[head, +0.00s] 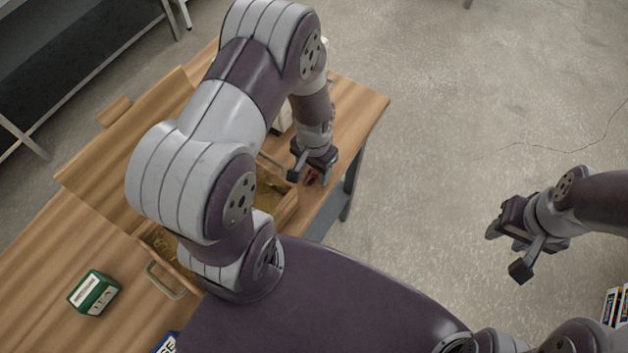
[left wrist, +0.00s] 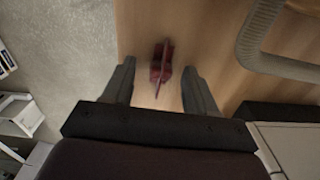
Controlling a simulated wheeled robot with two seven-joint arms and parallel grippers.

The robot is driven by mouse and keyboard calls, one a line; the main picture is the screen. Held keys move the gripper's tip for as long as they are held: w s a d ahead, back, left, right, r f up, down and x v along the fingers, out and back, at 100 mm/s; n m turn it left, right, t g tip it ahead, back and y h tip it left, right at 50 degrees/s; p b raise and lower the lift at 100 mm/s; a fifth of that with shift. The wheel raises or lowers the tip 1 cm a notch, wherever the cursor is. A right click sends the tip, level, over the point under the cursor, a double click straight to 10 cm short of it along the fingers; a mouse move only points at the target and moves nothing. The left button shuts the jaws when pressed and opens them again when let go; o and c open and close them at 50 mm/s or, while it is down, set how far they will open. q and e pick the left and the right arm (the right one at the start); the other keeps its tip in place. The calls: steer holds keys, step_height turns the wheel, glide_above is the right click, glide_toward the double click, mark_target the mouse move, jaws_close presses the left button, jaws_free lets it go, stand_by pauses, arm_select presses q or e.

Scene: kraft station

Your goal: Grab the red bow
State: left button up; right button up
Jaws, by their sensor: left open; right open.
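The red bow (head: 311,177) lies on the wooden table near its right edge, small and partly hidden by my left gripper in the head view. In the left wrist view the red bow (left wrist: 161,66) lies on the bare wood, just beyond and between the fingertips. My left gripper (head: 308,172) is open and points down at the bow; its two fingers also show in the left wrist view (left wrist: 160,82), one on each side of the bow's line. My right gripper (head: 508,252) is open and empty, out over the floor at the right.
A wooden crate (head: 285,212) with a metal handle (head: 165,281) stands on the table (head: 362,103), left of the bow. A grey curved handle (left wrist: 258,40) shows close to the right finger. A green box (head: 94,292) lies at the front left.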

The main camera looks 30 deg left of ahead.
arm_select(q)
steer(key=shift+p, duration=0.3)
jaws_close()
